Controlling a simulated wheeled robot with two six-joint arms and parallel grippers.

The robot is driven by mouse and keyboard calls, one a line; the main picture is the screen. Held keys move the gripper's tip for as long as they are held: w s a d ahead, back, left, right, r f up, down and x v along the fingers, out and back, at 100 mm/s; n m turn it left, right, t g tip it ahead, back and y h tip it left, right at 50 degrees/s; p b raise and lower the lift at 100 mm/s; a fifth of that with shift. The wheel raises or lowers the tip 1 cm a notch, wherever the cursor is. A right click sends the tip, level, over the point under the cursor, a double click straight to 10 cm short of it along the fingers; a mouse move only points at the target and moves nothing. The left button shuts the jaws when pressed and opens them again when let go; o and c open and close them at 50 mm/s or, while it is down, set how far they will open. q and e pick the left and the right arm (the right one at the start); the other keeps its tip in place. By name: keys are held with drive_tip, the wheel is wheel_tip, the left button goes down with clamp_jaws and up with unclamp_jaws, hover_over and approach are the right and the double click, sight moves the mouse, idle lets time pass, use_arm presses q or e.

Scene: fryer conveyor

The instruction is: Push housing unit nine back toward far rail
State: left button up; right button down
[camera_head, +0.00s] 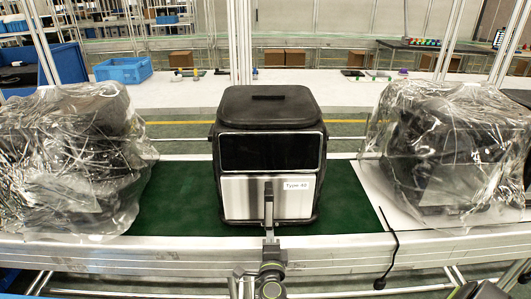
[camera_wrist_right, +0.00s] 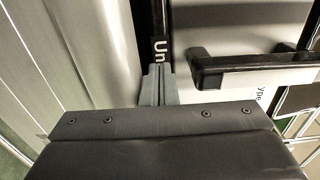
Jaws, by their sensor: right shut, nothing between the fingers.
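Housing unit nine appears to be the black and silver box-shaped appliance (camera_head: 270,150) with a "Type-" label, standing upright mid-conveyor; the exact number is too small to read surely. Its silver front faces me, with a drawer handle (camera_wrist_right: 225,65) down the middle. My right gripper (camera_head: 269,241) is shut and empty, low at the front of the appliance near the handle. In the right wrist view its fingertips (camera_wrist_right: 160,85) are at a dark strip with the letters "Un", beside the handle; I cannot tell whether they touch. My left gripper is not in view.
The green conveyor belt (camera_head: 180,200) is bare on both sides of the appliance. Plastic-wrapped units stand at left (camera_head: 70,150) and right (camera_head: 450,150). A black cord (camera_head: 391,240) hangs over the front rail (camera_head: 150,255). The far rail (camera_head: 345,142) lies behind.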

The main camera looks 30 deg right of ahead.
drive_tip(key=shift+w+d, duration=0.15)
drive_tip(key=shift+w, duration=0.05)
idle(0.5)
drive_tip(key=shift+x, duration=1.1)
drive_tip(key=shift+w+d+r, duration=0.1)
drive_tip(key=shift+w+r, duration=0.05)
drive_tip(key=shift+r, duration=0.05)
drive_tip(key=shift+s+a+f+p, duration=0.3)
drive_tip(key=shift+s+a, duration=0.1)
drive_tip(key=shift+s, duration=0.25)
drive_tip(key=v, duration=0.4)
drive_tip(key=shift+s+a+r, duration=0.1)
